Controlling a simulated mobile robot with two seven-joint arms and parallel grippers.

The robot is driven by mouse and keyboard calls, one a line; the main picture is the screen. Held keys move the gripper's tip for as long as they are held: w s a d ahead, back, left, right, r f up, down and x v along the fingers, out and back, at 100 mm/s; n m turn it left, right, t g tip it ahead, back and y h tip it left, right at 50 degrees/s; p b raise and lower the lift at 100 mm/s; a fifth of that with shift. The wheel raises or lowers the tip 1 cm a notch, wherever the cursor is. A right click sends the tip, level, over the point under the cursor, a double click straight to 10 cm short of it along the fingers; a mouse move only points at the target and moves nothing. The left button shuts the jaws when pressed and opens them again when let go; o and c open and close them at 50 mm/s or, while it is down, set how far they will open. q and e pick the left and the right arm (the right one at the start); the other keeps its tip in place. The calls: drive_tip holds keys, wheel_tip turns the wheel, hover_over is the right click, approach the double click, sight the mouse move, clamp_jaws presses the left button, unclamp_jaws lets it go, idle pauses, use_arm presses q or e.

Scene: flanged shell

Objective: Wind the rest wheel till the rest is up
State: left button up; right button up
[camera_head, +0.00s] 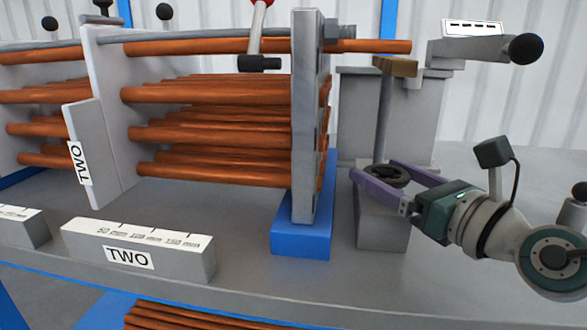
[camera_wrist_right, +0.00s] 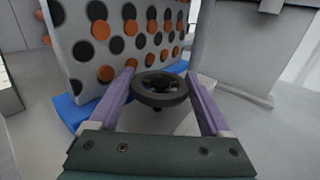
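The rest wheel (camera_head: 388,176) is a small dark spoked handwheel around a grey upright post on a grey block (camera_head: 383,230). The rest (camera_head: 396,66) is a brownish pad at the post's top, close beneath a copper tube (camera_head: 370,46) that sticks out through the plate. I cannot tell whether they touch. My right gripper (camera_head: 372,168) has its two purple fingers on either side of the wheel. In the right wrist view the wheel (camera_wrist_right: 160,90) lies between the spread fingers, with narrow gaps at its sides. My left gripper is not in view.
A thick grey plate (camera_head: 306,110) on a blue foot (camera_head: 300,240) stands left of the wheel, with several copper tubes through it. A grey cabinet (camera_head: 350,110) stands behind the post. A black ball knob (camera_head: 525,48) is upper right. The bench is bare at front right.

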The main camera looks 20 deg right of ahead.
drive_tip(key=c, duration=0.8)
drive_tip(key=m+h+p, duration=0.1)
drive_tip(key=p, duration=0.1)
drive_tip(key=m+h+p, duration=0.1)
drive_tip(key=h+p, duration=0.1)
drive_tip(key=shift+a+r, duration=0.1)
drive_tip(key=shift+r, duration=0.2)
drive_tip(key=m+h, duration=0.2)
drive_tip(key=shift+f+h+p, duration=0.2)
drive_tip(key=shift+h+p, duration=0.2)
drive_tip(key=shift+m+g+h, duration=0.4)
drive_tip(key=shift+h, duration=0.4)
drive_tip(key=shift+f, duration=0.1)
drive_tip(key=o, duration=1.2)
drive_tip(key=shift+s, duration=0.1)
